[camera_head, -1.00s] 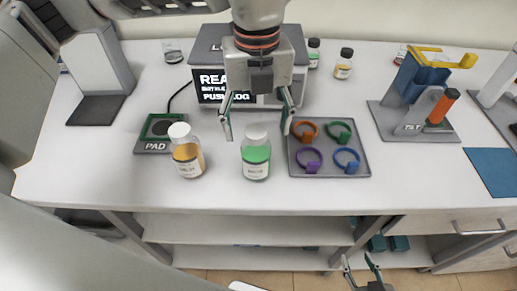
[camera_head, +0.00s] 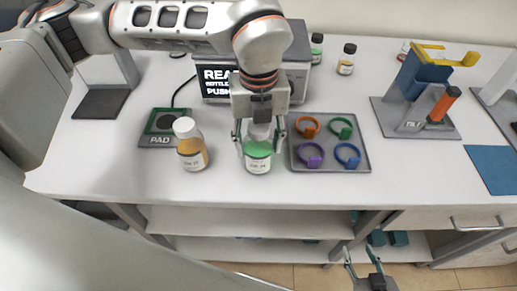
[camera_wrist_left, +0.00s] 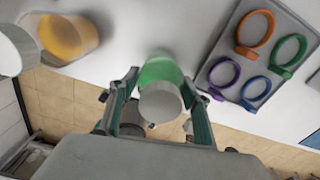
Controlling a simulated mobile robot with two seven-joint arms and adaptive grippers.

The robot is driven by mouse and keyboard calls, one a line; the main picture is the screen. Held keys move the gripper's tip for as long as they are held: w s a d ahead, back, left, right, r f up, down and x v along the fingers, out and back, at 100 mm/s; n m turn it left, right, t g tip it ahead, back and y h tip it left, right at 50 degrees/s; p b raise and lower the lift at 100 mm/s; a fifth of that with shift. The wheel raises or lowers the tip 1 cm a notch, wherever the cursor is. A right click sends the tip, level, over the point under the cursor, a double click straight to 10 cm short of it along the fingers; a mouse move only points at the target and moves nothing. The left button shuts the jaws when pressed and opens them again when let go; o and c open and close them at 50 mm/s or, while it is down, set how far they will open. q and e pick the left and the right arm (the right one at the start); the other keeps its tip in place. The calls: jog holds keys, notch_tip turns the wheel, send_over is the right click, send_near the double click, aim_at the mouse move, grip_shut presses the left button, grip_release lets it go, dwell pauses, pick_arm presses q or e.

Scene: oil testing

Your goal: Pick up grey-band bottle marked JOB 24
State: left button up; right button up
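A clear bottle of green liquid (camera_head: 258,158) with a white cap and small printed label stands upright on the white table; its label seems to read JOB 24, but no grey band is clear. My left gripper (camera_head: 259,139) is lowered over it, fingers on either side of its upper part. In the left wrist view my left gripper (camera_wrist_left: 160,90) is open, with the green bottle (camera_wrist_left: 160,72) and its cap between the fingers; contact is not clear. A bottle of amber liquid (camera_head: 191,150) stands to the left. My right gripper (camera_head: 363,262) is open and empty, low by the table's front.
A grey tray (camera_head: 333,163) with coloured rings lies close to the right. A black-and-green pad (camera_head: 159,127) is left of the amber bottle. A boxy device with a screen (camera_head: 216,84) stands behind. Small bottles (camera_head: 346,60) stand at the back. A blue tilting stand (camera_head: 420,80) is at the right.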

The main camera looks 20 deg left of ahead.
pick_arm(q)
jog(key=c, duration=0.4)
jog(key=shift+o, duration=0.2)
jog(key=shift+r, duration=0.1)
jog(key=shift+r, duration=0.1)
